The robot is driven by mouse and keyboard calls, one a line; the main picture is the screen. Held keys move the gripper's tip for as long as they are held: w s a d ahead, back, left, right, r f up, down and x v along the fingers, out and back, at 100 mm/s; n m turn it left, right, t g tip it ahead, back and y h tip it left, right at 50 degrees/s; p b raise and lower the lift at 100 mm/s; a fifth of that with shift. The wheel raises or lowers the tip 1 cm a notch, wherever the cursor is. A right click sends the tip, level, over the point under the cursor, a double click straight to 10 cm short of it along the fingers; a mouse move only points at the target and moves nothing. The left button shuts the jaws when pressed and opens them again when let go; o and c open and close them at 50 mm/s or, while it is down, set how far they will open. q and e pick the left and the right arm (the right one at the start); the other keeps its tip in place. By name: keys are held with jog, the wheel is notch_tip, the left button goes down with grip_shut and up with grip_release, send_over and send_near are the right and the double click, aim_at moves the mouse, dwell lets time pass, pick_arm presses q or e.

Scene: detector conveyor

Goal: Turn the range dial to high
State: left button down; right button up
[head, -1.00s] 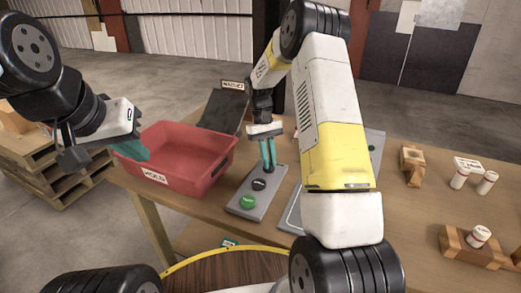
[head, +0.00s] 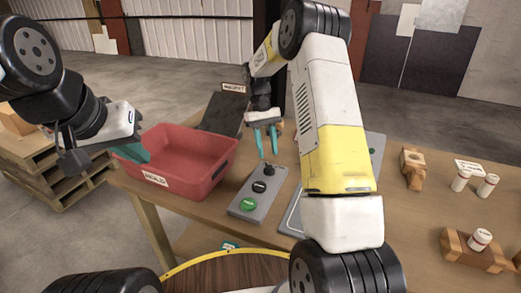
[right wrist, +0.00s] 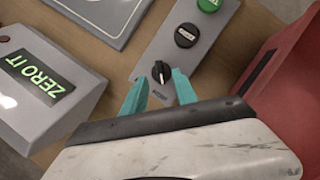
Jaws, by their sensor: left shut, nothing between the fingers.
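The range dial (head: 269,169) is a small black knob at the far end of the grey control box (head: 243,206). In the right wrist view the dial (right wrist: 161,72) shows a white pointer mark directed toward the bottom of the picture. My right gripper (head: 267,154) is open and empty just above the dial. In the right wrist view its two teal fingers (right wrist: 160,85) stand apart on either side of the dial, not visibly touching it. The dial's scale marks are too small or hidden to read. My left gripper (head: 135,150) is shut and empty by the red bin's left side.
The box also carries a black button (head: 259,187) and a green button (head: 249,205). A red bin (head: 168,183) labelled HOLD stands left of it. A grey unit (right wrist: 60,120) with a green "ZERO IT" display is nearby. White-capped bottles (head: 460,181) and wooden blocks (head: 412,160) stand at right.

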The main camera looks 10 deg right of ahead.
jog(key=v, duration=0.3)
jog(key=s+r+t+y, duration=0.2)
jog(key=s+r+t, duration=0.3)
jog(key=s+r, duration=0.8)
jog(key=s+r+m+t, duration=0.1)
jog(key=s+r+t, duration=0.1)
jog(key=s, duration=0.5)
jog(key=s+a+r+t+y, duration=0.1)
jog(key=s+r+t, duration=0.1)
jog(key=s, duration=0.5)
jog(key=shift+s+a+m+t, duration=0.15)
jog(key=shift+a+m+t, duration=0.2)
jog(key=shift+t, duration=0.45)
jog(key=shift+d, duration=0.1)
